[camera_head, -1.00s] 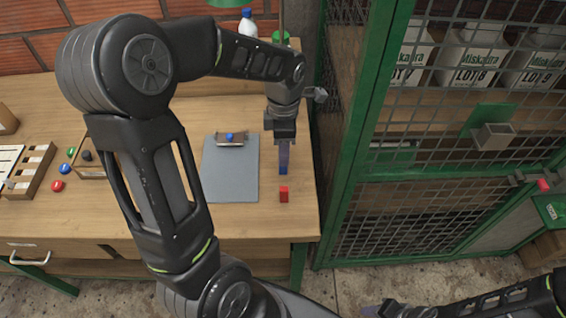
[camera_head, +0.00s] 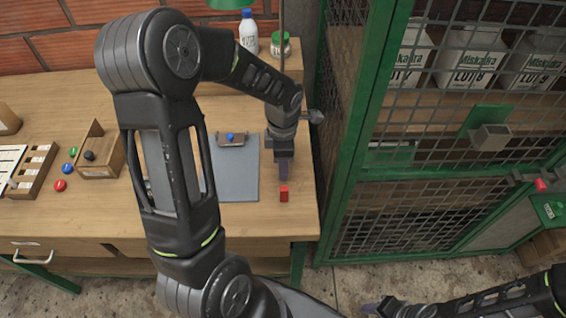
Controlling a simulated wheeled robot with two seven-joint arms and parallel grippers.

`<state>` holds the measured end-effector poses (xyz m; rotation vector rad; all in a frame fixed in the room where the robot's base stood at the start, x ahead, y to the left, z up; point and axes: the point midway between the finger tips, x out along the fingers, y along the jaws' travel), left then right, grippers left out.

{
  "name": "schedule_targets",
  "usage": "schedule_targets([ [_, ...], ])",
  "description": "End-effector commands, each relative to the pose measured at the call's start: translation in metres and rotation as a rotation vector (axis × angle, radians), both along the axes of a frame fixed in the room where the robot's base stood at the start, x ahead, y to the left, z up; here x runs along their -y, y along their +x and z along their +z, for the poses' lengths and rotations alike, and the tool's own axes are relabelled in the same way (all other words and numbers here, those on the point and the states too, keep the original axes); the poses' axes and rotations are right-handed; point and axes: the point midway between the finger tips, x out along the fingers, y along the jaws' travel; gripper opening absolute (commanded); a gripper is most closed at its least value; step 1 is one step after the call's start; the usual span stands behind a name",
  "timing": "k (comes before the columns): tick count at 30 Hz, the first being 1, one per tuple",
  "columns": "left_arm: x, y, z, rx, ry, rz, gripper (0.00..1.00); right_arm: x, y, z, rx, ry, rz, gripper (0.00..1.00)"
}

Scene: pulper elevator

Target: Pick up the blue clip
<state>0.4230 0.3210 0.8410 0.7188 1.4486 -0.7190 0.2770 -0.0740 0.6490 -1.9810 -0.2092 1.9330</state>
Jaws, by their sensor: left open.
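I cannot make out the blue clip now; a small blue patch showed below my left fingertips earlier, and those fingers now cover that spot. A red clip (camera_head: 284,194) lies on the wooden table near its right front corner. My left gripper (camera_head: 283,178) points down just behind the red clip, at the right edge of the grey clipboard. Its fingers are open; whether anything is between them is hidden. My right gripper (camera_head: 372,308) shows only in part at the bottom edge, away from the table.
The grey clipboard (camera_head: 238,183) lies left of my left gripper. A bottle (camera_head: 248,32) and a green-lidded jar (camera_head: 281,46) stand behind. A green mesh cage (camera_head: 350,130) borders the right.

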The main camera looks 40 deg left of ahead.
Motion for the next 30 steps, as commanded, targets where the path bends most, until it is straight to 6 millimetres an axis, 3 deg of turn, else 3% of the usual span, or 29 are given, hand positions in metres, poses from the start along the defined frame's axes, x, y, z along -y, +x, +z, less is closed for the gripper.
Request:
schedule_targets([
  [14, -0.0001, 0.0002, 0.0005, 0.0, 0.0, 0.001, 0.41, 0.0, -0.0001, -0.0002, 0.0, 0.0, 0.0, 0.36],
  [30, -0.0002, 0.0001, 0.0006, 0.0, 0.0, 0.001, 0.0, 0.0, -0.0001, -0.0002, 0.0, 0.0, 0.0, 0.36],
])
